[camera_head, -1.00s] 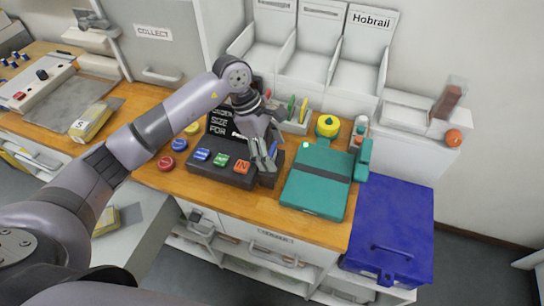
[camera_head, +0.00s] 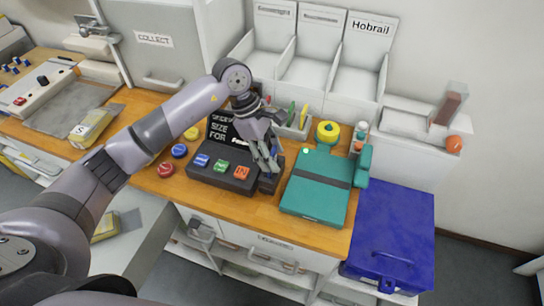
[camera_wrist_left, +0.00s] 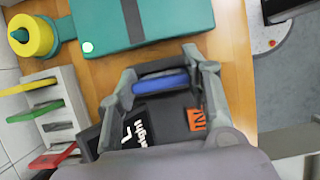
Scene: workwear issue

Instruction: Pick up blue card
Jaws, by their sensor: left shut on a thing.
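The blue card (camera_wrist_left: 160,82) shows in the left wrist view as a blue strip between the fingers of my left gripper (camera_wrist_left: 166,78). The gripper is shut on it, and the fingers hide part of it. In the head view my left gripper (camera_head: 270,160) points down at the right end of the dark console (camera_head: 215,180), which has blue, green and orange buttons. The card cannot be made out there. The orange IN button (camera_wrist_left: 197,119) shows below the card in the wrist view. My right gripper is not in view.
A teal case (camera_head: 318,190) lies right of the gripper, with a yellow roll (camera_head: 327,131) behind it. A pen tray (camera_head: 297,125) stands behind the gripper. Round red and blue buttons (camera_head: 179,150) sit left of the console. A blue box (camera_head: 400,220) stands beyond the counter's right edge.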

